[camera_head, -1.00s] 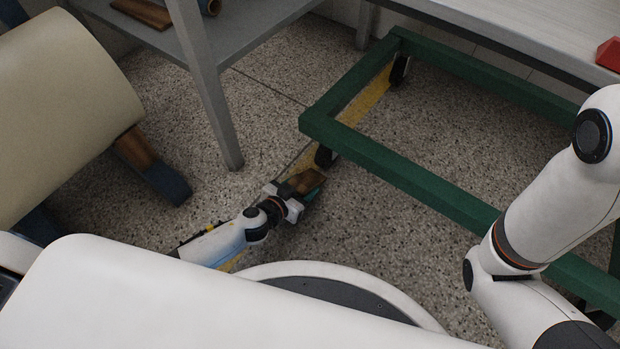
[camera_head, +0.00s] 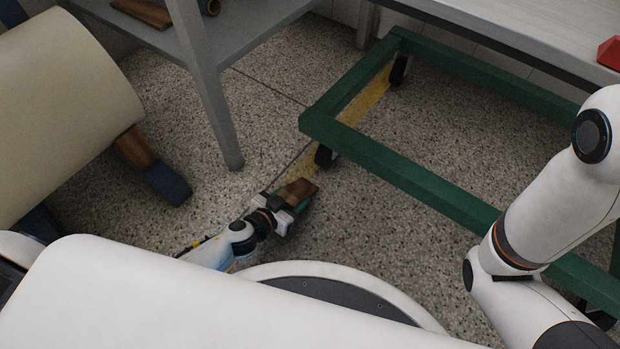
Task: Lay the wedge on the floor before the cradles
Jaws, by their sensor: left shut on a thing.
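My left gripper (camera_head: 284,210) is low over the speckled floor (camera_head: 350,240), near the front left corner of the green frame. It is shut on the wedge (camera_head: 298,190), a brown wooden piece that shows at the fingertips. The gripper hides part of the wedge, and I cannot tell whether the wedge touches the floor. A cradle (camera_head: 155,170), brown with a dark blue foot, stands at the left under a large cream roll (camera_head: 60,110). My right arm comes in at the right; its gripper is not in view.
A green wheeled frame (camera_head: 400,168) stands on the right, its near caster close to the wedge. A grey table leg (camera_head: 215,110) stands behind the gripper. A red object (camera_head: 609,53) lies on the bench at upper right. Floor is free between the cradle and the gripper.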

